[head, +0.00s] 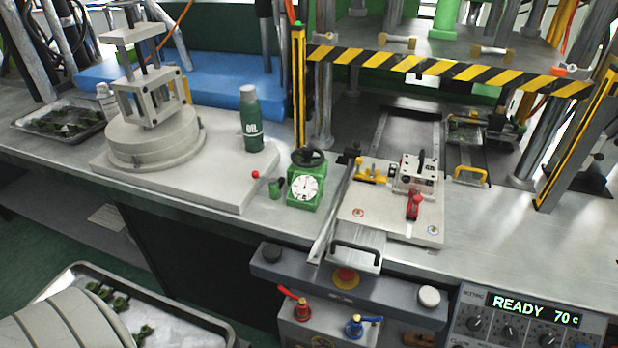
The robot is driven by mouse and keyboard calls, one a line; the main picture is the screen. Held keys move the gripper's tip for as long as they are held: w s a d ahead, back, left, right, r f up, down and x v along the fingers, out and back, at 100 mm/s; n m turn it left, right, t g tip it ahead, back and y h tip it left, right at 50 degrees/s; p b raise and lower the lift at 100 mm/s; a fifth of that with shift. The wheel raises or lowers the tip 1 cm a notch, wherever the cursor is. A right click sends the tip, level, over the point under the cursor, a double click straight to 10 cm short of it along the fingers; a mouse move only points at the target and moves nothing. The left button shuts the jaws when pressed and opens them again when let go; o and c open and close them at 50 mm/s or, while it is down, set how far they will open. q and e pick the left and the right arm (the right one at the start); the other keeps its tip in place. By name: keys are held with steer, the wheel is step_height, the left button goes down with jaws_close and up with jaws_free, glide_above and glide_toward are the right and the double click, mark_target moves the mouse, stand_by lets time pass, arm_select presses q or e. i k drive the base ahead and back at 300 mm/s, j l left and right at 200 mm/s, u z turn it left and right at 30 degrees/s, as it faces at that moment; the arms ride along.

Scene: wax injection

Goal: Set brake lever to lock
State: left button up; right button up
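Neither of my grippers shows in the head view. No part is labelled as a brake lever, and I cannot tell for certain which one it is. A small lever with a red ball knob (255,174) stands at the right edge of the pale base plate (215,193). That plate carries a round grey turntable (154,143) with a metal clamp frame (150,95) on top. A red toggle handle (413,206) sits on the white fixture plate (390,222). Red (294,302) and blue (358,325) valve handles are below the bench front. Lock markings are not readable.
A green bottle (250,120) stands on the base plate, with a green dial gauge (305,182) to its right. A striped guard bar (450,70) crosses above the fixture. A controller (530,318) reads READY 70 C. Trays of green pieces lie at left (22,133) and bottom left (185,322).

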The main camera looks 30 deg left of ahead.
mark_target(273, 180)
steer(key=u, duration=0.5)
steer(key=l+u, duration=0.15)
steer(key=u, duration=0.3)
steer(key=l+u, duration=0.15)
steer(key=u, duration=0.35)
steer(key=i, duration=0.05)
